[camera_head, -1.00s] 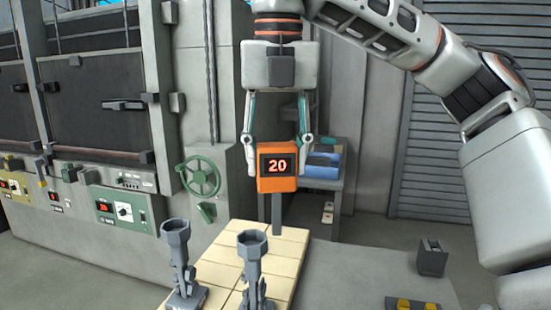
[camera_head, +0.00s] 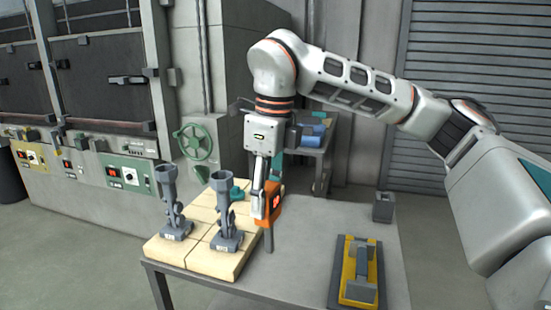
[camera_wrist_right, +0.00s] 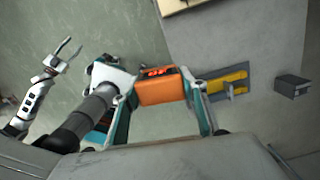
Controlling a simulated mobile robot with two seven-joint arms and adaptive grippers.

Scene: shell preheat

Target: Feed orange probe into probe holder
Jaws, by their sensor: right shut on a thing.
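My right gripper (camera_head: 266,203) is shut on the orange probe (camera_head: 273,202), a boxy orange body with a lit display and a grey rod pointing down. The rod hangs near the front right edge of the pale boards; I cannot tell if its tip touches. In the right wrist view the orange body (camera_wrist_right: 160,92) sits between both fingers. A small dark grey block (camera_head: 383,207), seemingly the probe holder, stands at the table's far right, apart from the probe; it also shows in the wrist view (camera_wrist_right: 292,86). My left gripper (camera_wrist_right: 68,52) is open and empty over the floor.
Two grey cup-topped stands (camera_head: 170,205) (camera_head: 223,210) and a teal item (camera_head: 238,191) are on the boards (camera_head: 212,262). A yellow-and-grey tool (camera_head: 358,272) lies at the table's right front. Bare grey table (camera_head: 310,240) lies between the boards and the tool.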

